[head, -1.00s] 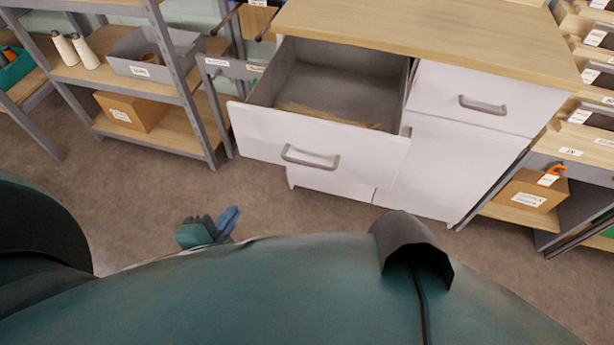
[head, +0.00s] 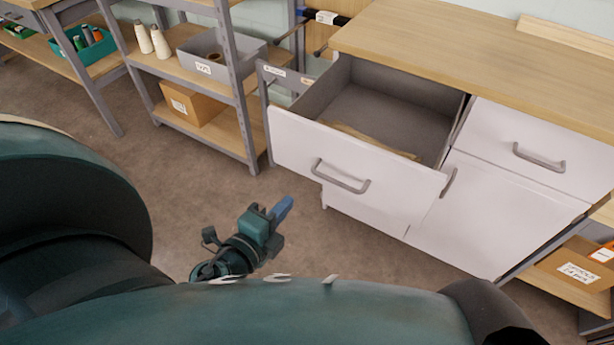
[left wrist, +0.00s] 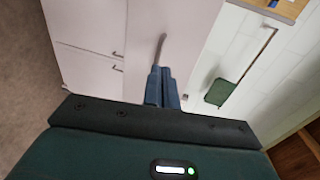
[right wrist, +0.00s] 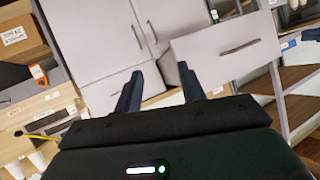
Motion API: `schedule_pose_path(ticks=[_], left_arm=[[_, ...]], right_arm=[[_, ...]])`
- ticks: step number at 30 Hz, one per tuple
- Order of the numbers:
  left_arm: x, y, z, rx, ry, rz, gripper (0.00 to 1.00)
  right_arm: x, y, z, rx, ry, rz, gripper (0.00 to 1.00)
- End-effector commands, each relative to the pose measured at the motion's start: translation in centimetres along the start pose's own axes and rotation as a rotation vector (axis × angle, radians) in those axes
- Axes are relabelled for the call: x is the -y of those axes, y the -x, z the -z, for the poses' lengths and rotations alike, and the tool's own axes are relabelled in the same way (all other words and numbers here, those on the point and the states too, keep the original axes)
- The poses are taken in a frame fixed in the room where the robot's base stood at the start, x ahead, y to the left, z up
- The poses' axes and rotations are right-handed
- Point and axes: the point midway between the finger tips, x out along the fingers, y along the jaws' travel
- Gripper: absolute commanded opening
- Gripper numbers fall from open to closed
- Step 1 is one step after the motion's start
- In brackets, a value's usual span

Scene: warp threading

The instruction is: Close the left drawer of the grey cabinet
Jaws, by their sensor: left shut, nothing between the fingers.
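The grey cabinet (head: 500,215) has pale fronts and a wooden top. Its left drawer (head: 345,165) is pulled well out, with a grey bar handle (head: 340,177) on its front. Some flat tan material lies inside. My left gripper (head: 284,208) is shut and empty, low in front of the drawer and apart from it in the head view. In the left wrist view its fingers (left wrist: 161,86) point towards a pale front with a handle. My right gripper (right wrist: 158,88) is open and empty in the right wrist view, with the pulled-out drawer (right wrist: 225,50) beyond its fingers. The head view does not show it.
A metal shelf unit (head: 240,100) with a grey bin (head: 222,58), white cones and a cardboard box (head: 190,103) stands left of the cabinet. Another box (head: 580,270) sits on a shelf at the right. The brown floor before the drawer is clear.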

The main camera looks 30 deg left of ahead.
Motion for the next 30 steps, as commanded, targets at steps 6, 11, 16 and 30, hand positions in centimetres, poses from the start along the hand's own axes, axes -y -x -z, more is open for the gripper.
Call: schedule_pose_path(ticks=[6, 11, 16, 30], left_arm=[[0.3, -4.2, 0.0, 0.0, -0.002, 0.003, 0.0], [0.2, -6.8, 0.0, 0.0, -0.002, 0.001, 0.0], [0.0, -8.5, 0.0, 0.0, 0.0, -0.001, 0.0], [-0.1, -9.1, 0.0, 0.0, 0.001, -0.001, 0.0]], right_arm=[[0.0, -0.5, 1.1, 0.004, 0.014, -0.003, 0.4], [-0.1, -0.3, 1.1, 0.011, 0.027, -0.008, 0.4], [0.0, -0.2, 1.1, 0.015, 0.032, -0.01, 0.4], [0.0, -0.1, 1.0, 0.017, 0.035, -0.009, 0.4]])
